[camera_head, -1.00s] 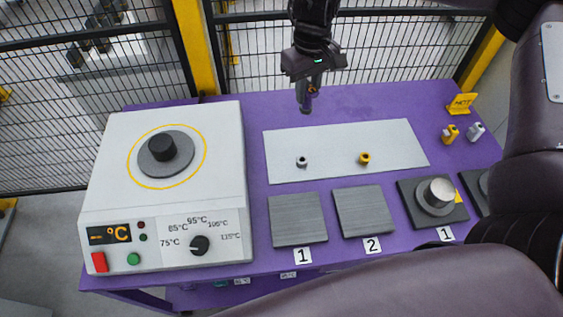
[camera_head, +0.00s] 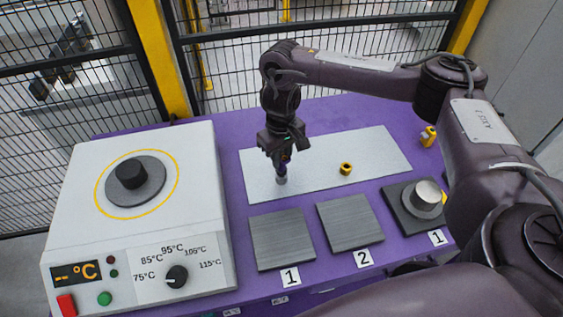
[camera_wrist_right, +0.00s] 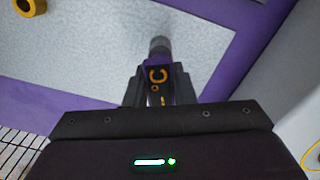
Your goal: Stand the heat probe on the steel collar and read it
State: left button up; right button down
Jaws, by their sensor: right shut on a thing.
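My right gripper (camera_head: 283,155) points down over the pale mat and is shut on the heat probe (camera_head: 284,163). The probe is dark purple, and its orange °C mark shows in the right wrist view (camera_wrist_right: 157,77). The probe is upright, with its lower end at the small grey steel collar (camera_head: 281,180) on the left of the mat. Probe tip and collar merge in view, so I cannot tell whether they touch. No reading is legible on the probe. My left gripper is out of view.
A yellow collar (camera_head: 346,168) sits on the pale mat (camera_head: 383,150), right of the probe. A white heater (camera_head: 75,190) with a dial stands left; its display shows a dash and °C. Two grey plates (camera_head: 281,240) (camera_head: 350,223) lie in front. A metal cylinder (camera_head: 427,195) stands right.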

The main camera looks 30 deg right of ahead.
aim_at(281, 154)
jog(key=shift+f, duration=0.85)
jog(key=shift+f, duration=0.1)
jog(key=c, duration=1.2)
grip_release()
notch_tip(281, 154, up, 11)
jog(key=p, duration=0.3)
jog(key=shift+f, duration=0.1)
jog(key=shift+r, duration=0.8)
